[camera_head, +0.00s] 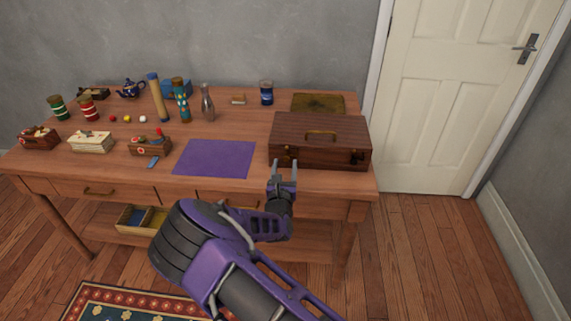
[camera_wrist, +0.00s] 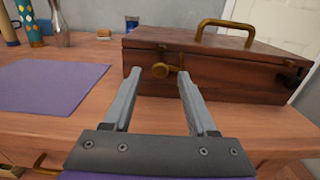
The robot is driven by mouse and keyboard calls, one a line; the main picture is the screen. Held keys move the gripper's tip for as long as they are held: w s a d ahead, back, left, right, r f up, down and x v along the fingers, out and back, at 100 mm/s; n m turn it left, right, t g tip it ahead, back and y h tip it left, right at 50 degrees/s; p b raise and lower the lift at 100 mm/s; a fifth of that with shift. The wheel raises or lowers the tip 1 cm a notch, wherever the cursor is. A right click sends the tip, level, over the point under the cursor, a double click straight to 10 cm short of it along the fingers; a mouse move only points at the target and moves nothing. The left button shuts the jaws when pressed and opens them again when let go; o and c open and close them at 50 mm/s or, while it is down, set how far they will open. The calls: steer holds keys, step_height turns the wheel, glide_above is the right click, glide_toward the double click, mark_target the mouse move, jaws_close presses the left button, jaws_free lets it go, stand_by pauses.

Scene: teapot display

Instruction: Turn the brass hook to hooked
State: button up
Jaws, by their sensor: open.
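A dark wooden case (camera_head: 320,134) with a brass handle stands closed on the table's right side; it fills the right of the wrist view (camera_wrist: 225,72). The brass hook (camera_wrist: 161,70) is on the left of the case's front face, with a rounded end and a short bar reaching right. In the head view it is a small brass spot (camera_head: 286,152). Whether it sits in its catch is too small to tell. My gripper (camera_head: 282,166) is open and empty in front of the case, its fingertips pointing at the hook, one either side of it in the wrist view (camera_wrist: 160,88).
A darker fitting (camera_wrist: 291,78) is on the right of the case's front. A purple mat (camera_head: 215,158) lies left of my gripper. Bottles, tins, a teapot (camera_head: 131,88) and small boxes stand farther left. A brown board (camera_head: 318,103) lies behind the case.

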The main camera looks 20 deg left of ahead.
steer(key=shift+x, duration=1.1)
jaws_close()
